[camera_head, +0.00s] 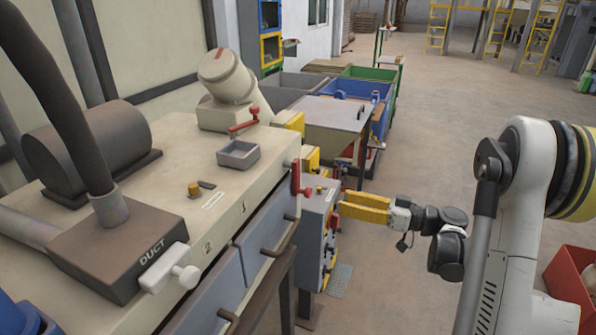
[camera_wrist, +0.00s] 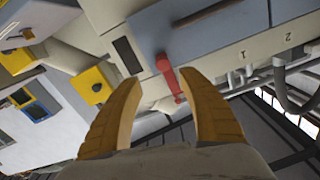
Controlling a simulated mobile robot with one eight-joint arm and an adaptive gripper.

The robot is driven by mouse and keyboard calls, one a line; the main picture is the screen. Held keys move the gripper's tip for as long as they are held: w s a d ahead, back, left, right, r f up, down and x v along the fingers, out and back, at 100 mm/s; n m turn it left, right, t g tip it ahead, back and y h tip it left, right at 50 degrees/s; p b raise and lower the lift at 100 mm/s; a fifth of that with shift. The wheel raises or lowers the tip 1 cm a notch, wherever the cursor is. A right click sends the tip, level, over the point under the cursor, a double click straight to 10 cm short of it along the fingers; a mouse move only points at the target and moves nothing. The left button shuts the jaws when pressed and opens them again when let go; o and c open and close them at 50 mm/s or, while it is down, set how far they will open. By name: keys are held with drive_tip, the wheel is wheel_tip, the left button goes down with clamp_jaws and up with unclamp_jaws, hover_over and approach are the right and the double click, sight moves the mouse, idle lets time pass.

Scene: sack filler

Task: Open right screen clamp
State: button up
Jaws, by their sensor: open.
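A red clamp lever (camera_head: 298,179) hangs on the right end of the machine's front, beside the drawer marked 1. In the wrist view the red lever (camera_wrist: 169,76) shows between my fingertips, beyond them and apart from them as far as I can tell. My gripper (camera_head: 340,204) has yellow fingers pointing left toward the machine, in front of the grey control box. In the wrist view my gripper (camera_wrist: 161,82) is open, with nothing between its fingers. The lever's far side is hidden.
A grey control box (camera_head: 318,225) with knobs stands just below the lever. Blue-grey drawers (camera_head: 268,235) with brown handles line the machine front. Another red handle (camera_head: 246,121) is on top by a small grey tray (camera_head: 238,154).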

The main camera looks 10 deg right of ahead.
sight(311, 194)
drive_tip(key=b+x, duration=0.1)
drive_tip(key=x, duration=0.3)
drive_tip(key=b+x, duration=0.1)
drive_tip(key=x, duration=0.4)
drive_tip(key=shift+s+a+r, duration=0.1)
drive_tip(key=shift+s+a, duration=0.15)
drive_tip(key=shift+a, duration=0.05)
drive_tip(key=shift+w+a, duration=0.4)
clamp_jaws()
